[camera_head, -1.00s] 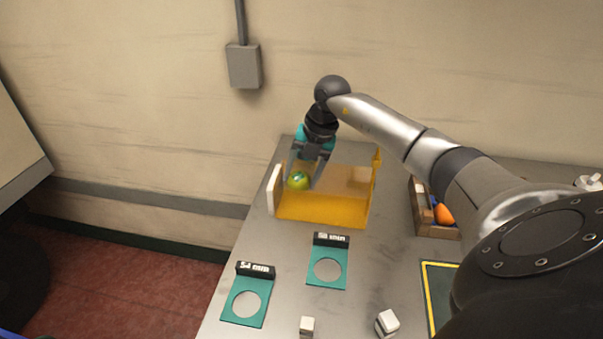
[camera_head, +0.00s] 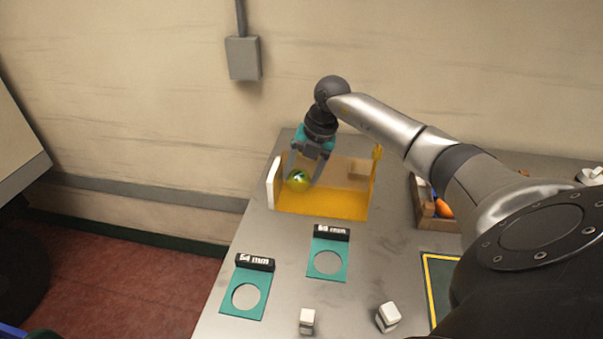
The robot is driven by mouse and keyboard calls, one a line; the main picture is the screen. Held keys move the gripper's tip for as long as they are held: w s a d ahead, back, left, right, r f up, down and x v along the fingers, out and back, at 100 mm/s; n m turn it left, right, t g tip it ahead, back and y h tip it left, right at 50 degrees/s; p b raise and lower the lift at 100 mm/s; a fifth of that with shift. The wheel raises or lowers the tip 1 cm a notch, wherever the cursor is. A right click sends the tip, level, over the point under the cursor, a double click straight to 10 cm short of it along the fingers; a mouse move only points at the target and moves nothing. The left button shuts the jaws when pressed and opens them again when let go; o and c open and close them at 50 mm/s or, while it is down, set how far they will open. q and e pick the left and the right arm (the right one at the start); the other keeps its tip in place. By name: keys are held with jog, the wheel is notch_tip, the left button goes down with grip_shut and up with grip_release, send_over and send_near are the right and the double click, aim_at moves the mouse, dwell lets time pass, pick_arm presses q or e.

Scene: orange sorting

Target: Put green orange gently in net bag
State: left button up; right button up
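The green orange (camera_head: 298,181) sits inside the left end of a see-through yellow-orange bin (camera_head: 340,205), next to the bin's white end plate (camera_head: 273,183). My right gripper (camera_head: 304,178) reaches down into the bin from above. Its dark fingers look spread, one behind the orange on the left and one to its right. A small gap seems to show between the right finger and the orange. Whether the left finger touches it is hidden. I cannot make out a net bag. My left gripper is not in view.
Two teal ring gauges lie in front of the bin, marked 54 mm (camera_head: 264,291) and apparently 68 mm (camera_head: 345,257). Two small white blocks (camera_head: 307,320) (camera_head: 387,317) lie nearer. A wooden crate (camera_head: 433,222) with orange fruit stands right, partly behind my arm. A yellow-edged dark mat (camera_head: 430,290) lies front right.

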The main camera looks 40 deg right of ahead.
jog(key=o, duration=1.5)
jog(key=shift+r+p, duration=3.65)
jog(key=shift+r, duration=0.4)
